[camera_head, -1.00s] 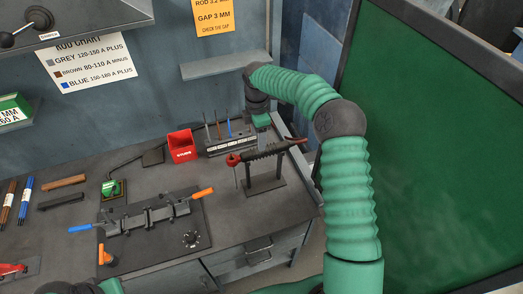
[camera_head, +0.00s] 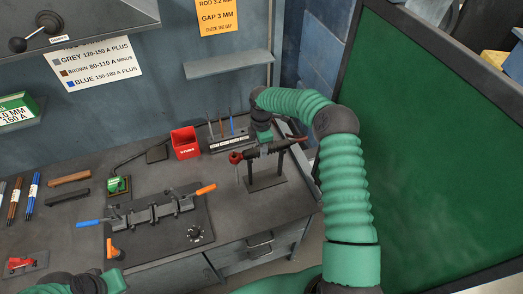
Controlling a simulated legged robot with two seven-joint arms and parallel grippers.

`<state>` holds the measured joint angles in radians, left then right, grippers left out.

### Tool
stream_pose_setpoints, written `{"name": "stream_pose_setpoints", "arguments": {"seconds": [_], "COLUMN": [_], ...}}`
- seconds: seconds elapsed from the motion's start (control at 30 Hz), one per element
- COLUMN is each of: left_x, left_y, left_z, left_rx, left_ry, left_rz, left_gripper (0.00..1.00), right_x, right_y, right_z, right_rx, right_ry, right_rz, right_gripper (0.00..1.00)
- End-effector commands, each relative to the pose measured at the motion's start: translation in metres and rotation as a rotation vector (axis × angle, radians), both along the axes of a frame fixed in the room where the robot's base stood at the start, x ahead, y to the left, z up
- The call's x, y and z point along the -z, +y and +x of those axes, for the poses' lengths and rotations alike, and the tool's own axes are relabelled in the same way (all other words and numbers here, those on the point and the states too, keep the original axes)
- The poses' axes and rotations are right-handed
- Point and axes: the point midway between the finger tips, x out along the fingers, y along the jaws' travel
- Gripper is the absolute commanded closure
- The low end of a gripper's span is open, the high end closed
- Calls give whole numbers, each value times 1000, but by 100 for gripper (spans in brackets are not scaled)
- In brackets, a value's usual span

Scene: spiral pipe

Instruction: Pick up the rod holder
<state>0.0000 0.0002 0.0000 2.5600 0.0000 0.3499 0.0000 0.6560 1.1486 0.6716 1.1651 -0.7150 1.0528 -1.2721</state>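The rod holder (camera_head: 277,146) is a dark bar with a red head (camera_head: 235,157) at its left end and a reddish-brown end on the right. It lies across a black stand (camera_head: 266,183) on the bench; a thin rod hangs down from the red head. My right gripper (camera_head: 264,138) points down from above, at the middle of the rod holder. Its fingers are mostly hidden, so I cannot tell if they are open or closed on the bar. The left arm shows only at the bottom left, with its gripper out of view.
A red bin (camera_head: 185,143) and a rack (camera_head: 231,139) with several thin rods stand behind. A dark plate (camera_head: 186,247) with a clamp fixture (camera_head: 153,212) lies left of the stand. A green screen (camera_head: 430,150) closes off the right side. Bare bench lies before the stand.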

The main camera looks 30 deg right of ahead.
Motion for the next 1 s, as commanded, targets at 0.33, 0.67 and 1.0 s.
{"name": "stream_pose_setpoints", "arguments": {"seconds": [0.33,0.67,1.0], "left_x": [0,8,24], "left_y": [0,0,0], "left_z": [0,0,0], "left_rx": [0,0,0], "left_ry": [0,0,0], "left_rz": [0,0,0], "left_gripper": [100,100,100], "right_x": [-1,-8,-35], "right_y": [-1,-2,2], "right_z": [1,2,1], "right_rx": [1,1,-1], "right_ry": [-2,-4,-2], "right_rz": [1,-1,1], "right_gripper": [100,100,100]}}
